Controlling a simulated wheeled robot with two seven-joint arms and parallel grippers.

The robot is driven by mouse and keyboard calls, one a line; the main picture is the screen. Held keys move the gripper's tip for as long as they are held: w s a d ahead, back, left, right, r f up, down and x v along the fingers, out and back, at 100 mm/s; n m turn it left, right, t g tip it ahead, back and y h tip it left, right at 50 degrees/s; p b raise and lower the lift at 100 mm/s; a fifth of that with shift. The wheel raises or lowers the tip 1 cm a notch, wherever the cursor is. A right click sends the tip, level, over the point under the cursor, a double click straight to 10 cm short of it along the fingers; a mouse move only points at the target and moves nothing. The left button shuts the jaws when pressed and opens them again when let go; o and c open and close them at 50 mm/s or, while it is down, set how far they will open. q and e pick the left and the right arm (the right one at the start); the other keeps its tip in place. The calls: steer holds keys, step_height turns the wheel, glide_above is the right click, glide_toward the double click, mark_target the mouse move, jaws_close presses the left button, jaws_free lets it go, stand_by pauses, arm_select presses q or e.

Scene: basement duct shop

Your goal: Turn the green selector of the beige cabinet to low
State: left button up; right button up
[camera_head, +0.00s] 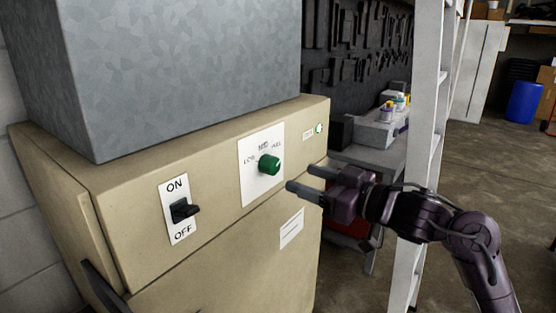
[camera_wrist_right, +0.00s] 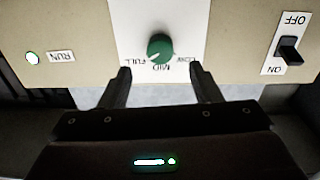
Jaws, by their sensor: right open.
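The beige cabinet (camera_head: 140,225) stands at the left in the head view. Its green selector (camera_head: 268,165) is a round knob on a white plate (camera_head: 248,182) marked LOW, MID and FULL. The selector also shows in the wrist view (camera_wrist_right: 160,47), where the labels are upside down. My right gripper (camera_head: 302,179) is open and empty, just right of the selector in the head view. In the wrist view its fingertips (camera_wrist_right: 160,74) are spread either side of the selector's line, short of it.
A black ON/OFF switch (camera_head: 184,210) sits left of the selector plate. A lit green RUN lamp (camera_head: 318,128) is to its right. A grey metal duct (camera_head: 180,70) rises from the cabinet top. A ladder (camera_head: 428,120) stands behind my right arm.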

mark_target(276, 168)
steer(key=p+x, duration=0.3)
steer(key=x, duration=0.4)
steer(key=shift+a+r, duration=0.1)
steer(key=shift+r, duration=0.05)
steer(key=shift+w+a, duration=0.2)
